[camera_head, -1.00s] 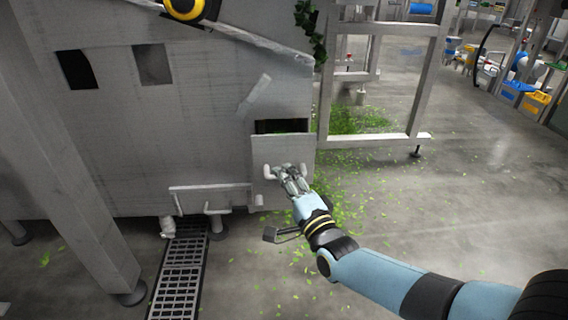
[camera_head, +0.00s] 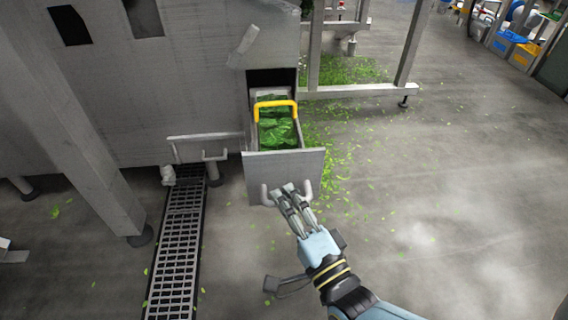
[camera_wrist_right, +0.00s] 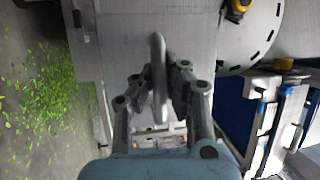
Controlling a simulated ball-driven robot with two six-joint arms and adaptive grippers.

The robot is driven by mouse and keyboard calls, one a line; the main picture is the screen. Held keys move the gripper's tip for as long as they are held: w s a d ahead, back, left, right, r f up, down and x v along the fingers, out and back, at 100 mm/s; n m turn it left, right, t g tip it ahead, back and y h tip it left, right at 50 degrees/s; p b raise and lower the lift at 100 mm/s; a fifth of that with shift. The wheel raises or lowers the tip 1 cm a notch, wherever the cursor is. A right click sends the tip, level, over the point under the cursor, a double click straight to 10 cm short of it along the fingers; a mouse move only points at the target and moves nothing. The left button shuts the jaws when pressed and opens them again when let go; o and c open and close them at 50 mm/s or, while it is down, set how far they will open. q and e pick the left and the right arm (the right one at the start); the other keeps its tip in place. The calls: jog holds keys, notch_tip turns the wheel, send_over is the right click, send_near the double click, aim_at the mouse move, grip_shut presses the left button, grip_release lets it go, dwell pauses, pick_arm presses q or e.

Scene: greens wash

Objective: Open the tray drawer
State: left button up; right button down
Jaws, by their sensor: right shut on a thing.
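The tray drawer (camera_head: 284,165) stands pulled out from the grey machine in the head view. Inside it lies a green leafy load (camera_head: 278,130) with a yellow handle (camera_head: 276,104) arching over it. My right gripper (camera_head: 290,190) is at the drawer's front panel, shut on the pale bar handle (camera_head: 265,194). The wrist view shows the handle (camera_wrist_right: 158,75) between the fingers of the right gripper (camera_wrist_right: 160,85). My left gripper is not in view.
A floor grate (camera_head: 180,240) runs left of the drawer. A slanted machine leg (camera_head: 85,150) stands farther left. Green leaf bits (camera_head: 335,150) litter the floor at right. The floor at far right is mostly clear.

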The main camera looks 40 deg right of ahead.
jog(key=shift+s+a+f, duration=0.2)
jog(key=shift+s+a, duration=0.1)
jog(key=shift+s, duration=0.35)
jog(key=c, duration=1.3)
grip_release()
jog(key=shift+w+r, duration=0.1)
jog(key=shift+c, duration=0.2)
jog(key=v, duration=1.2)
jog(key=shift+d, duration=0.1)
